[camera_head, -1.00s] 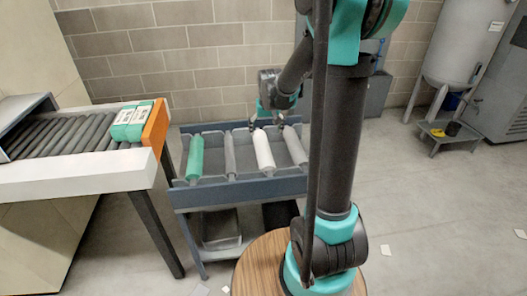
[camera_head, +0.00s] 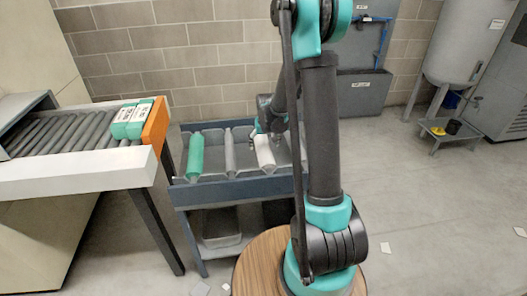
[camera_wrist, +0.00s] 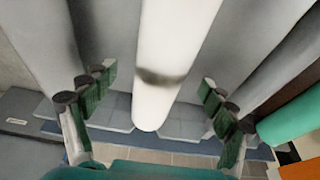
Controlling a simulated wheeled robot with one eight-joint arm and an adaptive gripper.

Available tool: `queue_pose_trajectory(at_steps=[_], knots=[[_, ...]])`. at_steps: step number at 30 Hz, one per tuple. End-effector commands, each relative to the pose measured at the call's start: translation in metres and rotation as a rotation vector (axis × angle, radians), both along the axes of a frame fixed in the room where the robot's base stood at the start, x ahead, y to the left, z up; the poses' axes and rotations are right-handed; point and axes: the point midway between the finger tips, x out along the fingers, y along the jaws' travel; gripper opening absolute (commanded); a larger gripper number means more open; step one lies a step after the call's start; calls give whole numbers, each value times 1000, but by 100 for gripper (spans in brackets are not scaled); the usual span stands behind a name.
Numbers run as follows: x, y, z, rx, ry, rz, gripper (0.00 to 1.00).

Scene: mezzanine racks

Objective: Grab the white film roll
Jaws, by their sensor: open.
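The white film roll (camera_head: 264,152) lies in the cart's top tray, between a grey roll (camera_head: 230,152) on its left and another partly hidden by my arm on the right. In the wrist view the white film roll (camera_wrist: 175,45) runs down the middle, with a dark smudge across it. My gripper (camera_wrist: 160,88) is open, with one green-padded finger on each side of the roll and gaps between. In the head view my gripper (camera_head: 266,130) is at the roll's far part; its fingers are mostly hidden there.
A green roll (camera_head: 196,157) lies at the tray's left. The blue-grey cart (camera_head: 240,190) has a lower shelf. A roller conveyor (camera_head: 75,140) with green-and-white packs (camera_head: 132,120) stands left. A tank (camera_head: 462,45) stands at the right; open floor lies before it.

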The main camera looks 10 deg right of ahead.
Motion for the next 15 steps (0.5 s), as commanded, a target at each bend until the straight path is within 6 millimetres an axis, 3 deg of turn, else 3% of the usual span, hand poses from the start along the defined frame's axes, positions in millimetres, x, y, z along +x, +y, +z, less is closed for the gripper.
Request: queue_pose_trajectory(at_steps=[7,15], knots=[[10,2,-29,0,0,0,84],[12,2,-37,0,0,0,84]])
